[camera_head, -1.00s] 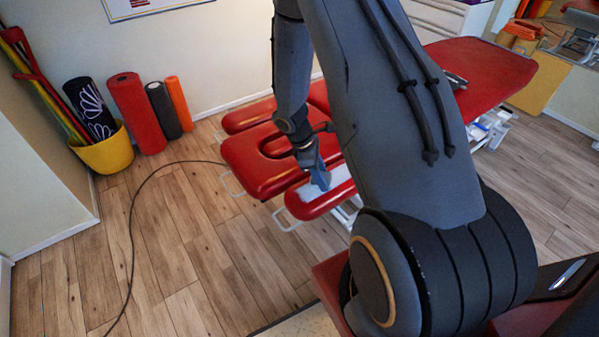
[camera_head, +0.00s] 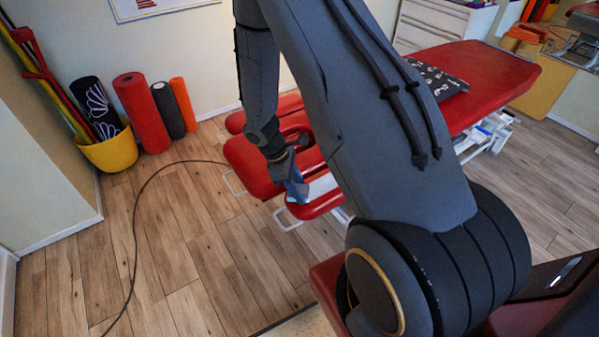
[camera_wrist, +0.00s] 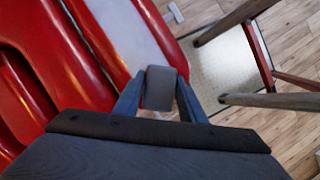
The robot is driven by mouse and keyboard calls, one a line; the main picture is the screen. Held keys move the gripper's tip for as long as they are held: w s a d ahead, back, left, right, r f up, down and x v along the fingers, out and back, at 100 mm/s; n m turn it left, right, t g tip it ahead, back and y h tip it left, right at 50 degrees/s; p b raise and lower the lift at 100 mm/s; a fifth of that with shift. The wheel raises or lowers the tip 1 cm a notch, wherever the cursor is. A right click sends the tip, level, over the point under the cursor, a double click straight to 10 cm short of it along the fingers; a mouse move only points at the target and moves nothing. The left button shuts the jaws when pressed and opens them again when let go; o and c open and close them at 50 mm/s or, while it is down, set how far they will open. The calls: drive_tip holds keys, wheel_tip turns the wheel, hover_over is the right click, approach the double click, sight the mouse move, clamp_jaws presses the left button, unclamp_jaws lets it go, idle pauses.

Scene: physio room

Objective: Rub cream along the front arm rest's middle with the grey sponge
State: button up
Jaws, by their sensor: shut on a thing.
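My gripper (camera_wrist: 160,84) is shut on the grey sponge (camera_wrist: 159,92), which sits between its two blue fingers in the wrist view. In the head view my gripper (camera_head: 297,188) points down over the front arm rest (camera_head: 318,207), a red padded piece at the near side of the treatment table. A pale whitish strip (camera_wrist: 118,28) runs beside red padding in the wrist view, ahead of the sponge. I cannot tell whether the sponge touches the rest. The sponge's underside is hidden, and no cream can be made out clearly.
The red treatment table (camera_head: 490,75) extends back right with a dark patterned cushion (camera_head: 437,82) on it. A yellow bucket (camera_head: 110,152) and several rolls stand at the left wall. A cable (camera_head: 134,225) crosses the open wooden floor. Wooden legs (camera_wrist: 262,99) show at right in the wrist view.

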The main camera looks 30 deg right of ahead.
drive_tip(key=shift+d+r+p, duration=0.1)
drive_tip(key=shift+r+p, duration=2.35)
drive_tip(key=shift+r, duration=1.6)
